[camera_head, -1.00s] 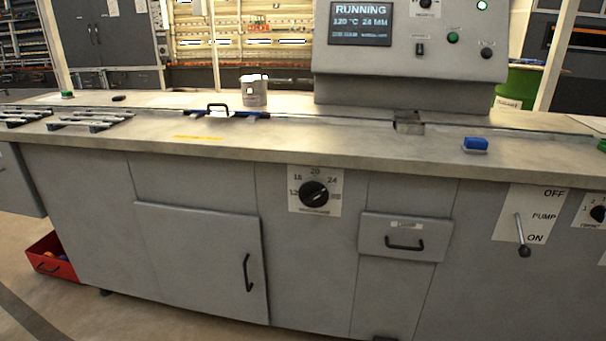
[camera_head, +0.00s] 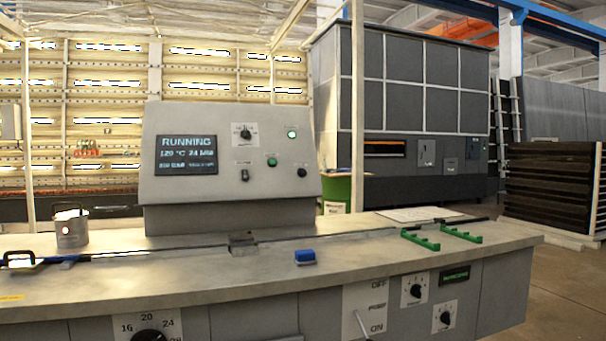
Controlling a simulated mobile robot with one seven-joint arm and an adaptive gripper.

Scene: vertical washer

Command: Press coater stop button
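The grey slanted control console (camera_head: 228,187) stands on the counter, left of the middle in the head view. Its screen (camera_head: 186,155) reads RUNNING, 120 °C and 24 MM. Right of the screen are a black rotary knob (camera_head: 246,134), a lit round indicator (camera_head: 291,134), a green button (camera_head: 272,161), a black round button (camera_head: 301,172) and a small dark switch (camera_head: 245,175). Their labels are too small to read, so I cannot tell which is the stop button. My gripper is not in view.
The counter (camera_head: 400,258) holds a metal can (camera_head: 71,229), a blue block (camera_head: 305,257) and green brackets (camera_head: 421,240). Its front has a thickness dial (camera_head: 149,336), a pump lever (camera_head: 362,324) and black knobs (camera_head: 416,291). Open floor (camera_head: 570,285) lies at right.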

